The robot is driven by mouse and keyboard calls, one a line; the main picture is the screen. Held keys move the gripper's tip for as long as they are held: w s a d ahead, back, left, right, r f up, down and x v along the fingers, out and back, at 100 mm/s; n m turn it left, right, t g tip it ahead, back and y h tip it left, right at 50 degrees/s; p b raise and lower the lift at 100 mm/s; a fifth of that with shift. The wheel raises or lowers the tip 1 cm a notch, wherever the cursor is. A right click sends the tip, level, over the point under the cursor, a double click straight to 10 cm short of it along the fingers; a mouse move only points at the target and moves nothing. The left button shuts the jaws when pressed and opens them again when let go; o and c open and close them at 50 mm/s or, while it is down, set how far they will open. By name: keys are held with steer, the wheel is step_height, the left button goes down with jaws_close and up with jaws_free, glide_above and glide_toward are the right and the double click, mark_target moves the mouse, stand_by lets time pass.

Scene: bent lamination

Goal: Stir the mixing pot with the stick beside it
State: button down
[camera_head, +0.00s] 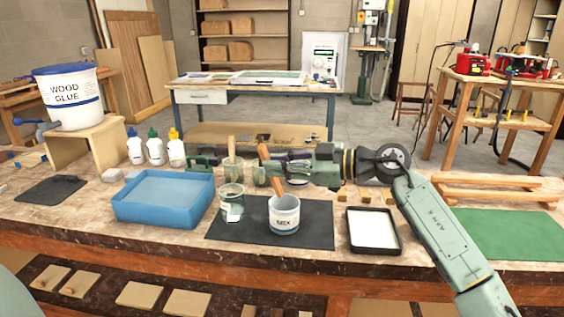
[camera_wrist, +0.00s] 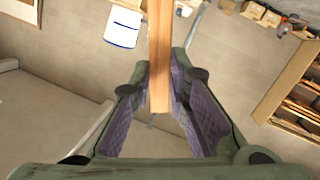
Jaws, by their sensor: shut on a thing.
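My gripper (camera_head: 268,168) reaches in from the right above the pot and is shut on a wooden stick (camera_head: 275,189). The stick slants, its upper end showing above my fingers and its lower part at the pot's mouth; its tip is hidden. In the wrist view the stick (camera_wrist: 160,60) stands between the purple pads of my gripper (camera_wrist: 165,95). The pot is not in the wrist view.
A blue tray (camera_head: 164,198) is further left. A black-rimmed tray (camera_head: 373,231) lies right. The mat (camera_head: 316,238) is bare right of the pot.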

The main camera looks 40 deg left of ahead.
step_height(320, 180, down, 10)
steer(key=w+b, duration=0.2)
steer(key=b, duration=0.1)
steer(key=shift+w+b, duration=0.15)
steer(key=shift+b, duration=0.25)
stand_by(0.4)
steer(key=shift+r, duration=0.1)
